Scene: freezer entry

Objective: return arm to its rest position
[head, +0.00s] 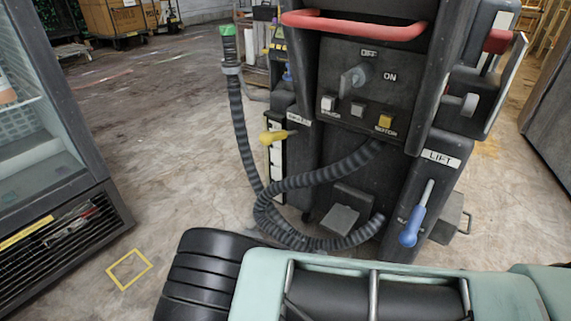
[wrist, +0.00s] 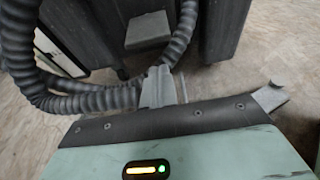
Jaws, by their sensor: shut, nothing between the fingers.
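My gripper (wrist: 163,78) shows in the wrist view, past the dark front edge of its pale green housing. Its grey fingers are together with nothing between them. They appear in front of a dark corrugated hose (wrist: 90,98); I cannot tell whether they touch it. In the head view, parts of my pale green and black arm fill the bottom edge, and I cannot make out the fingers there. The same hose (head: 240,135) hangs in a loop in front of a black machine (head: 350,55), and its green end stands up at upper left.
A glass-fronted cabinet (head: 95,170) stands at left. Bare floor with a yellow square (head: 129,269) lies between.

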